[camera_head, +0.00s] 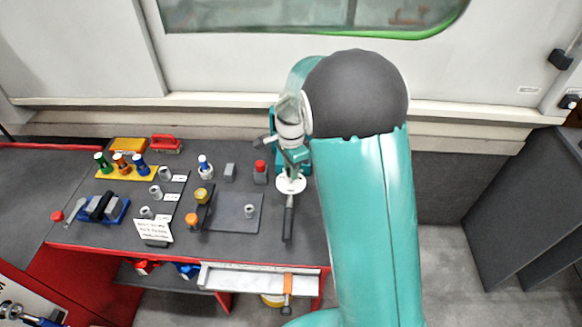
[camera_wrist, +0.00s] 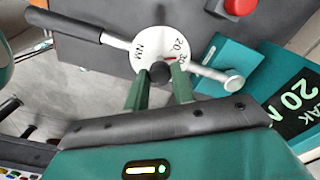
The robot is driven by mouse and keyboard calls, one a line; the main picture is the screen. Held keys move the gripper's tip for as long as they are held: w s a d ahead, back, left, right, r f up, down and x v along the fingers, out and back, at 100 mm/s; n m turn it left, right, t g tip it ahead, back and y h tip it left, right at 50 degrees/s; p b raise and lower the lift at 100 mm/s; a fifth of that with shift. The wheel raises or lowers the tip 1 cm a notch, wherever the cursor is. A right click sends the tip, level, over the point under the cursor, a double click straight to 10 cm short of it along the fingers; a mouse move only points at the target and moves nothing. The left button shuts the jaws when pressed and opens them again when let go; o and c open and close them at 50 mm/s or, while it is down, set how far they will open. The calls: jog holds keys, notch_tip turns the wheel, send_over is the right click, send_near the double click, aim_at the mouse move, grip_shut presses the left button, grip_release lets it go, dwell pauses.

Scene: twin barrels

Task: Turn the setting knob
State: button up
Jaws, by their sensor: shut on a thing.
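The setting knob (camera_wrist: 160,71) is a small dark round knob at the lower edge of a white dial (camera_wrist: 150,46) marked NM, 20 and 30 with a red pointer mark. My gripper (camera_wrist: 161,82) has its two green fingers on either side of the knob and is shut on it. In the head view the white dial (camera_head: 291,185) sits at the right of the bench, with a dark handle (camera_head: 288,222) pointing toward the front edge. My gripper (camera_head: 293,160) is just above it there, and the knob is hidden.
A teal tester with a display (camera_wrist: 290,105) lies beside the dial. A red button (camera_wrist: 239,6) is near it. The grey bench (camera_head: 235,212) carries several sockets, a yellow holder (camera_head: 130,173) and a paper note (camera_head: 154,231) to the left. A wall stands behind.

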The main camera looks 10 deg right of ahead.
jog(key=shift+m, duration=0.6)
jog(key=o, duration=1)
notch_tip(320, 180, up, 14)
jog(key=shift+f, duration=0.1)
